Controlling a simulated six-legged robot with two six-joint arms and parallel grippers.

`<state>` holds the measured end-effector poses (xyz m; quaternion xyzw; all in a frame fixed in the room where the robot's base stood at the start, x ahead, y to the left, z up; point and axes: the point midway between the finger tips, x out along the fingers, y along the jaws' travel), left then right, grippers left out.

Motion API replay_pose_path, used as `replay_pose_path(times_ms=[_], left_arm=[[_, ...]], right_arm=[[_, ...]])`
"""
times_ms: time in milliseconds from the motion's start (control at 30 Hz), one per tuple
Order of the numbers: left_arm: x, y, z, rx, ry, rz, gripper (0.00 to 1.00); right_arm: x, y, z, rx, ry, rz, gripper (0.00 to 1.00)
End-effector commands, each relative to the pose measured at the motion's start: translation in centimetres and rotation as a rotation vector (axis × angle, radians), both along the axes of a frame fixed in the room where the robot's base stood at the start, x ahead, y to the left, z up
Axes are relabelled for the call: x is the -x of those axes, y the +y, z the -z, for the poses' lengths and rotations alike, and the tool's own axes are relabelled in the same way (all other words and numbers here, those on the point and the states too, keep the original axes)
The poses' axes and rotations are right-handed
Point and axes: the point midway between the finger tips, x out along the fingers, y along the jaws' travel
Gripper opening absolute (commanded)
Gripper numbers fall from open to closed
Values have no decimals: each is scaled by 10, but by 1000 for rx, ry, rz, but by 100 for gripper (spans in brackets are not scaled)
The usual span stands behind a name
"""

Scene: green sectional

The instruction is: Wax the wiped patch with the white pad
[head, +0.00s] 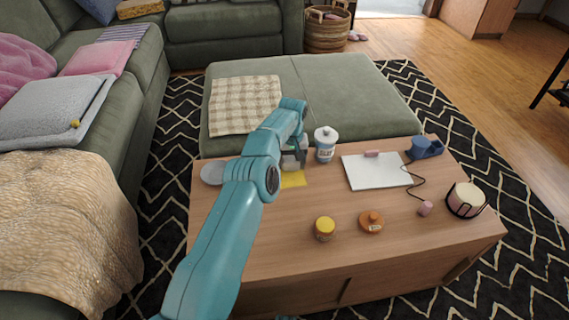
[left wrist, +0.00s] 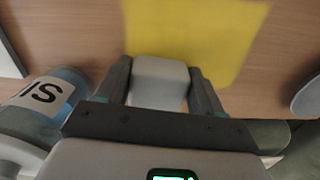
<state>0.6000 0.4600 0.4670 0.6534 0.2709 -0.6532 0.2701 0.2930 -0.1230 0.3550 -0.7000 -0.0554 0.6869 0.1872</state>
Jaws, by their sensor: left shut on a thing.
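My left gripper (head: 294,158) is near the far edge of the wooden coffee table (head: 280,235). In the left wrist view its two fingers (left wrist: 160,78) are shut on a pale grey-white block, which looks like the white pad (left wrist: 160,85). A flat yellow square (head: 293,179) lies on the table just in front of the gripper; it also shows in the left wrist view (left wrist: 195,40), partly behind the pad. I cannot tell whether the pad touches it. A wiped patch cannot be made out apart from this square. My right gripper is not in view.
A white-lidded jar (head: 325,146) stands close right of the gripper. A yellow-lidded jar (head: 325,229) and an orange pot (head: 371,222) stand nearer. A white board (head: 376,174), blue object (head: 424,147) and candle holder (head: 466,199) are right. The table's near left is clear.

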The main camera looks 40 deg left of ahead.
Motion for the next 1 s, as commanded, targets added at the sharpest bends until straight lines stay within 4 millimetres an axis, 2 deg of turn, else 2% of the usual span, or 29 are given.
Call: replay_pose_path(times_ms=[233,500,767,1000], left_arm=[[0,0,-1,1,1,-1,43],[20,16,0,1,2,-1,43],[29,22,2,1,2,0,43],[46,36,1,1,2,-2,43]], right_arm=[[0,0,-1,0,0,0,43],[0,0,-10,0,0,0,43],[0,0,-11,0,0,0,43],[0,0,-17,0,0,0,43]])
